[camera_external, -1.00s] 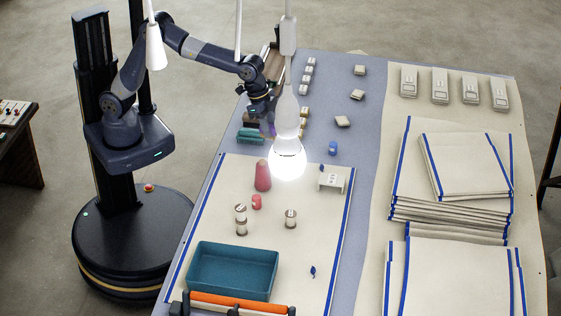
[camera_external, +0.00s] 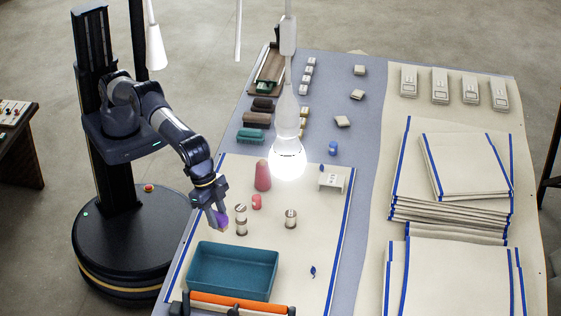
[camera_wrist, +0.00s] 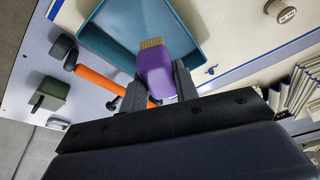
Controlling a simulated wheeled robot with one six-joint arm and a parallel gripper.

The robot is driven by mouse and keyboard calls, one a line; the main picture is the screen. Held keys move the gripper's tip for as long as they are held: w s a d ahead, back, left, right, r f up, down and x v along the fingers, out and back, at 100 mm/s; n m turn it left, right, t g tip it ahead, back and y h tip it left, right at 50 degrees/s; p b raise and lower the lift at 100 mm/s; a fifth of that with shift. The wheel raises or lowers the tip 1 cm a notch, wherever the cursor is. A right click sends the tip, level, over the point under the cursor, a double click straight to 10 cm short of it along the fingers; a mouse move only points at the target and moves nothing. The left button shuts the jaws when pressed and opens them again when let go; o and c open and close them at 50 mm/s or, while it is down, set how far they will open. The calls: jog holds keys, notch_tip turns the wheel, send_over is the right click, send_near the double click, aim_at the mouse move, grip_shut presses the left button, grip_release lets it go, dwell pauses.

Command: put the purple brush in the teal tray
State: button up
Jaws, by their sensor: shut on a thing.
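The purple brush (camera_external: 221,217) is held between the fingers of my gripper (camera_external: 217,213), which is shut on it. In the wrist view the purple brush (camera_wrist: 155,71) shows its tan bristles pointing away from my gripper (camera_wrist: 158,88). The teal tray (camera_external: 237,249) lies on the cream cloth near the front left of the table. It looks empty. In the external view my gripper is above the cloth, just behind the tray's back left corner. The tray also shows in the wrist view (camera_wrist: 112,28), beyond the brush.
An orange roller (camera_external: 240,303) lies in front of the tray. Thread spools (camera_external: 241,220), a red spool (camera_external: 257,202) and a pink cone (camera_external: 263,176) stand behind the tray. A teal brush (camera_external: 250,135) and brown brushes (camera_external: 257,119) lie farther back. Folded cloths (camera_external: 455,205) are stacked at right.

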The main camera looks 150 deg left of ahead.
jog(key=d, duration=0.2)
send_near(220, 270)
jog(key=x, duration=0.5)
jog(key=shift+f, duration=0.2)
jog(key=o, duration=1.1)
jog(key=shift+c, duration=0.2)
jog(key=v, duration=1.2)
jog(key=shift+r, duration=0.2)
jog(key=shift+o, duration=0.5)
